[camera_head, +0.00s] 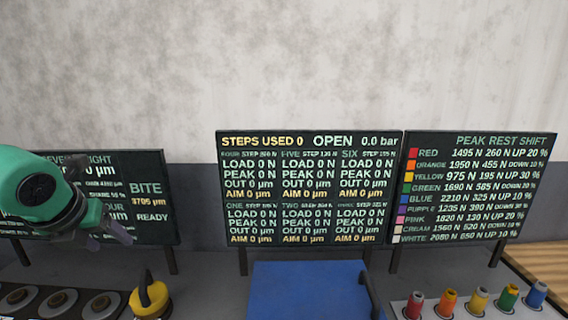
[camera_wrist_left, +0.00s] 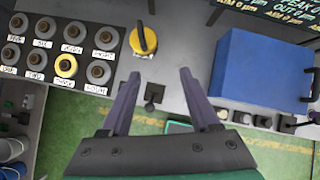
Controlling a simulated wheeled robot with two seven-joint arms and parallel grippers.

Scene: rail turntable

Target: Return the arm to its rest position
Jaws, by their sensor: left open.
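My left arm comes in from the left in the head view, green with a dark joint. Its gripper (camera_head: 108,232) is in the air in front of the left board. In the left wrist view the two purple-grey fingers of the left gripper (camera_wrist_left: 157,95) are spread apart with nothing between them. Below them are the bench's front edge and the green floor. My right gripper is not in either view.
A yellow knob (camera_head: 150,298) with a black handle stands on the bench, left of a blue box (camera_head: 310,290). Labelled round weights fill a tray (camera_wrist_left: 28,62). Coloured pegs stand in a white rack (camera_head: 455,313). Dark boards (camera_head: 310,190) stand behind.

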